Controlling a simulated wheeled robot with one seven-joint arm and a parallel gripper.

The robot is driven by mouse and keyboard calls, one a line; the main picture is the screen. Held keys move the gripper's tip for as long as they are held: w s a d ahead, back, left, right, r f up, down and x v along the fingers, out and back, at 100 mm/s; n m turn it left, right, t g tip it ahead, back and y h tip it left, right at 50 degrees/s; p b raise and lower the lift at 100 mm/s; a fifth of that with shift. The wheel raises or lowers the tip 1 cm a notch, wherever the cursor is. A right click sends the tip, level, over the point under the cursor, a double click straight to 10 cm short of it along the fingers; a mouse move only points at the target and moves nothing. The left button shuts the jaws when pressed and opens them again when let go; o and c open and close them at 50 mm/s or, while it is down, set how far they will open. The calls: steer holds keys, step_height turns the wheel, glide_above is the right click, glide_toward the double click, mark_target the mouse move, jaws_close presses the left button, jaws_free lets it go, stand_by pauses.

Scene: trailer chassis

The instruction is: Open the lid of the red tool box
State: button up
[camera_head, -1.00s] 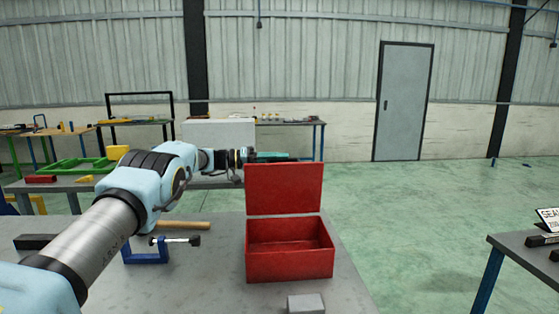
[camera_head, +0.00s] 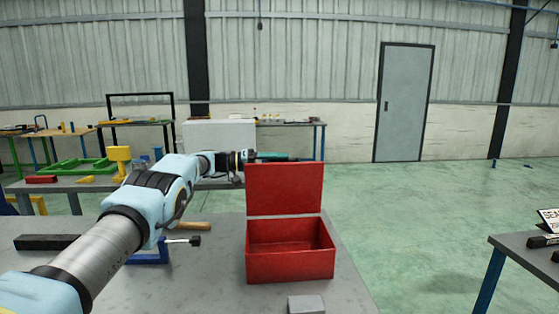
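The red tool box (camera_head: 290,264) stands on the grey table in front of me. Its lid (camera_head: 285,188) is raised upright at the back edge, and the inside shows empty. My arm reaches in from the lower left. My gripper (camera_head: 285,158) is at the top edge of the lid, partly behind it. Its fingers are mostly hidden by the lid, so I cannot tell whether they are open or touching it.
A grey block (camera_head: 306,304) lies in front of the box. A blue clamp (camera_head: 150,257), a hammer (camera_head: 190,227) and a dark bar (camera_head: 46,242) lie to the left. Another table (camera_head: 527,252) stands at right, with open floor between.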

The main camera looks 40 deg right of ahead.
steer(key=shift+o, duration=1.1)
steer(key=shift+a+f, duration=0.1)
steer(key=shift+f, duration=0.2)
steer(key=shift+r, duration=0.35)
steer(key=b+v, duration=0.4)
steer(key=v, duration=0.6)
steer(key=shift+w+a, duration=0.2)
steer(key=shift+w, duration=0.05)
